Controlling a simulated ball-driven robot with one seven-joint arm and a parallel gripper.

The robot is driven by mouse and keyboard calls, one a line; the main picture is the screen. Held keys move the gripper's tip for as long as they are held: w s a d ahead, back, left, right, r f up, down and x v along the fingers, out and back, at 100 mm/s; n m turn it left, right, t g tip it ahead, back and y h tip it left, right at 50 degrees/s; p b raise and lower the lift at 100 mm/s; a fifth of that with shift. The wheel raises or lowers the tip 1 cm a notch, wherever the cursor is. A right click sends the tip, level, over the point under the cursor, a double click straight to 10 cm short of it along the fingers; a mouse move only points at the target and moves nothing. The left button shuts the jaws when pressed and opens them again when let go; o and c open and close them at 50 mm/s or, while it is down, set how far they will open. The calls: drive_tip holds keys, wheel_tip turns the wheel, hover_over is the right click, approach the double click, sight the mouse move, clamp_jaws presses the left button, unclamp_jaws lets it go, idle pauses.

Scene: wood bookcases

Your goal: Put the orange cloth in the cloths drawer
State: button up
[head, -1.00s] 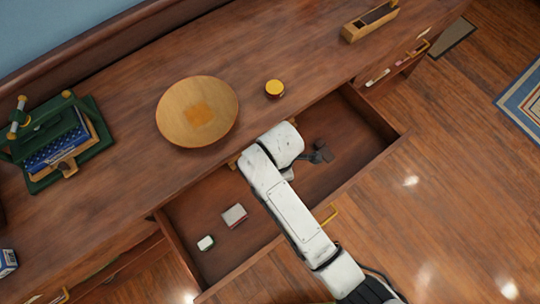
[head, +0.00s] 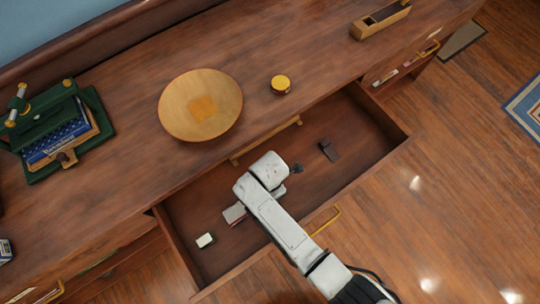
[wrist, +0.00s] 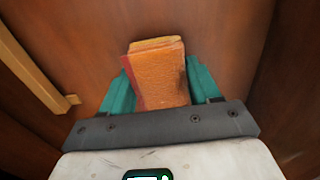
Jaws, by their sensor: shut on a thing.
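In the wrist view my gripper (wrist: 159,85) has its teal fingers on both sides of an orange folded cloth (wrist: 160,75), with a redder left side, and is shut on it. Brown wood lies beyond it. In the head view my arm reaches over the open drawer (head: 360,165), and the cloth is hidden by the arm. The drawer holds a dark block (head: 329,150), a grey block with a red edge (head: 234,213) partly beside my arm, and a small white block (head: 205,240). I cannot tell whether the cloth touches the drawer floor.
The wooden top carries a round tray (head: 178,105) with an orange square at its middle, a yellow-lidded jar (head: 281,84), a long wooden box (head: 381,19) and a green stand (head: 55,130) with books. A yellow handle (head: 327,221) sits on the drawer front. Open floor lies right.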

drive_tip(key=shift+f, duration=0.65)
drive_tip(key=shift+f, duration=0.15)
drive_tip(key=o, duration=0.9)
drive_tip(key=shift+o, duration=0.2)
wheel_tip(320, 180, up, 12)
drive_tip(key=p, duration=0.1)
drive_tip(key=shift+r, duration=0.2)
